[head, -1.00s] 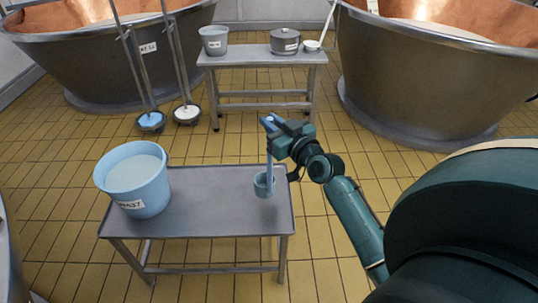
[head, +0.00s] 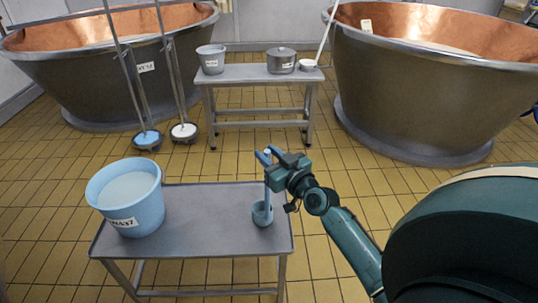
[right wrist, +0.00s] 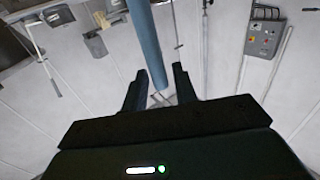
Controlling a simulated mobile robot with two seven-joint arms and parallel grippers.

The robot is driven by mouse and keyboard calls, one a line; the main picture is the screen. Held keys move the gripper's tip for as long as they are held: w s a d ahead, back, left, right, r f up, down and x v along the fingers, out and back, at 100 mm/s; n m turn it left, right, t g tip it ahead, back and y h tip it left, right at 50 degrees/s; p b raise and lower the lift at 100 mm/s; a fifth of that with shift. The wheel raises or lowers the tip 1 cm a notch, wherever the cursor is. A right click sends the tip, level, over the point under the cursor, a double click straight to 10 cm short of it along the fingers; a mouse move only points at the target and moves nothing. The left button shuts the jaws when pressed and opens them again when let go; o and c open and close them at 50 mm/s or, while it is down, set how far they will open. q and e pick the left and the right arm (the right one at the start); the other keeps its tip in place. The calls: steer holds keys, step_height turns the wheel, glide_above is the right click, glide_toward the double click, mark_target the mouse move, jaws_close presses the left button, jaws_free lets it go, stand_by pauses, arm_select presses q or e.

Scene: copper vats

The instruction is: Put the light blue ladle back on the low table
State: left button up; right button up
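The light blue ladle (head: 262,214) hangs upright with its small cup downward, over the right part of the low table (head: 215,245). The cup is at or just above the tabletop; I cannot tell whether it touches. My right gripper (head: 267,157) is shut on the upper end of its handle. In the right wrist view the handle (right wrist: 147,45) runs between the two fingers (right wrist: 160,88). My left gripper does not show.
A light blue bucket (head: 128,198) with pale contents stands at the table's left. The tabletop's middle is clear.

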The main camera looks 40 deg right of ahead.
steer(key=shift+o, duration=0.8)
steer(key=shift+r, duration=0.25)
steer(key=s, duration=1.2)
steer(key=s+a+f+n+g+y, duration=0.1)
steer(key=s+a, duration=0.4)
steer(key=a, duration=0.5)
steer(key=s+a+f+n+g+y, duration=0.1)
steer(key=s+a+f+g+y, duration=0.1)
steer(key=s+a, duration=0.4)
steer(key=a+y, duration=0.1)
steer(key=a, duration=0.3)
steer(key=shift+s+a+f+g, duration=0.2)
steer(key=shift+f+g, duration=0.1)
steer(key=shift+g, duration=0.1)
